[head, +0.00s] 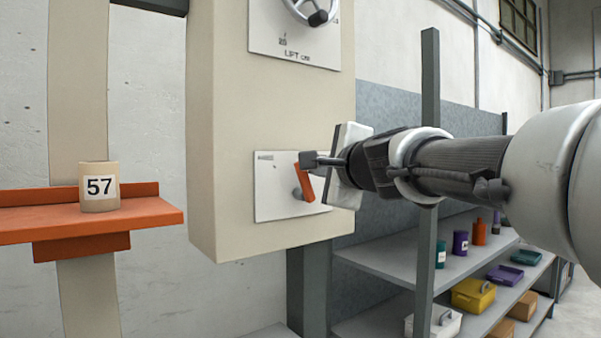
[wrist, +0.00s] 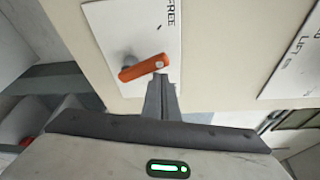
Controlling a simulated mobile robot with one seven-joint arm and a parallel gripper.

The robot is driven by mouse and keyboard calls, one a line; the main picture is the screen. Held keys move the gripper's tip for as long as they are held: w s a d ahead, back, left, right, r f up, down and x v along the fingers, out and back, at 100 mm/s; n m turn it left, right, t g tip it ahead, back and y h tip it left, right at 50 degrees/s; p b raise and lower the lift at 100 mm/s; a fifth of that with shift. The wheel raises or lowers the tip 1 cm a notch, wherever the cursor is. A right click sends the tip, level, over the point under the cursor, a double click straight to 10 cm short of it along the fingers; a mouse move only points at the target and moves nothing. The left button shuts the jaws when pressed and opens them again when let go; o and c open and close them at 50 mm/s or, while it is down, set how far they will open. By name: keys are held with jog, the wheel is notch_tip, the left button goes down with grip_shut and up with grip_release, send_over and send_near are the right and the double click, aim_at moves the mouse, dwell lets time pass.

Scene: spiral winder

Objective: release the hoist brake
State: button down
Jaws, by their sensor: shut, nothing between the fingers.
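The hoist brake is an orange lever (head: 305,183) on a white plate (head: 268,190) low on the beige cabinet. In the wrist view the orange lever (wrist: 143,67) lies slightly tilted, and its plate (wrist: 150,25) carries the word "FREE". My gripper (head: 308,160) is shut with nothing between its fingers. Its fingertips are at the lever's free end; in the wrist view the shut fingers (wrist: 161,85) overlap or touch that end, and I cannot tell which. The lever's pivot is on a grey hub beside it.
A handwheel (head: 310,8) on a plate marked "LIFT" is above on the same cabinet (head: 220,130). A grey post (head: 430,130) and shelves with bins stand behind my arm.

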aim_at(302, 176)
jog(key=shift+s+a+f, duration=0.3)
jog(key=shift+s+a, duration=0.3)
jog(key=shift+a, duration=0.25)
jog(key=shift+a+f+b, duration=0.1)
jog(key=shift+a+b, duration=0.05)
jog(key=shift+b, duration=0.2)
jog(key=shift+s+a+f, duration=0.15)
jog(key=shift+a+f, duration=0.2)
jog(key=shift+r, duration=0.1)
jog(key=shift+d+r, duration=0.15)
jog(key=shift+r, duration=0.15)
jog(key=s+d, duration=0.6)
jog(key=s, duration=0.1)
jog(key=shift+d+r+p, duration=0.25)
jog(key=shift+d+p, duration=0.1)
jog(key=shift+p, duration=0.05)
jog(key=shift+s, duration=0.1)
